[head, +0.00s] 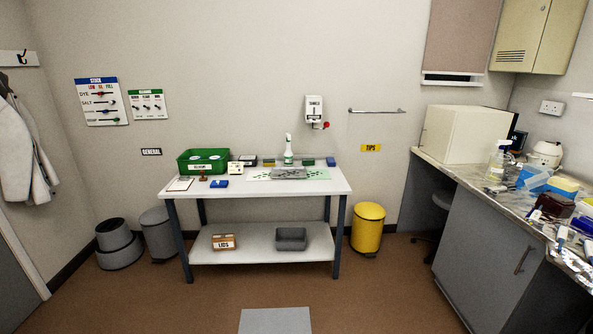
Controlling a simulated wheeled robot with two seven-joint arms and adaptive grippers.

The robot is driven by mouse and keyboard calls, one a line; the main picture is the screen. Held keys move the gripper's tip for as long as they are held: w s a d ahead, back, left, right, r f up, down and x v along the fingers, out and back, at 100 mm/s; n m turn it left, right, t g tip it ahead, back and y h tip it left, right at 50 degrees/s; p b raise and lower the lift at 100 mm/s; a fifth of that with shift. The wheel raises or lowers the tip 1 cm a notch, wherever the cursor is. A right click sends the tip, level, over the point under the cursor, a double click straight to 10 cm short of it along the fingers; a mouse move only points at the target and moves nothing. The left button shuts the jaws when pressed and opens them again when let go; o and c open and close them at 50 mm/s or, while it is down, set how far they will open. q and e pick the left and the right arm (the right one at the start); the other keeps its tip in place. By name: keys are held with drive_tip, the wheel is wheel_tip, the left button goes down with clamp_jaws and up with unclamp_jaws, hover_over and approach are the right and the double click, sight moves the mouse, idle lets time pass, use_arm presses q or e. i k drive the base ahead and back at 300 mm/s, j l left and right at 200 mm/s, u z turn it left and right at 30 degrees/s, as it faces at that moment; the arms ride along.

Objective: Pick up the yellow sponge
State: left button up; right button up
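A small yellow block (269,162) sits at the back of the white table, left of the spray bottle. It looks like the yellow sponge, but it is too small to be sure. A similar green block (308,162) and a blue block (330,161) stand to the right of the bottle. Neither of my grippers is in view.
The white table (320,187) also holds a green bin (203,155), a spray bottle (288,150) and a grey tray (289,174). A yellow pedal bin (368,226) stands at its right. A cluttered counter (468,173) is on the right. The brown floor before the table is mostly clear.

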sight(267, 162)
drive_tip(key=i, duration=0.85)
drive_tip(key=i+u, duration=0.1)
drive_tip(key=i, duration=0.75)
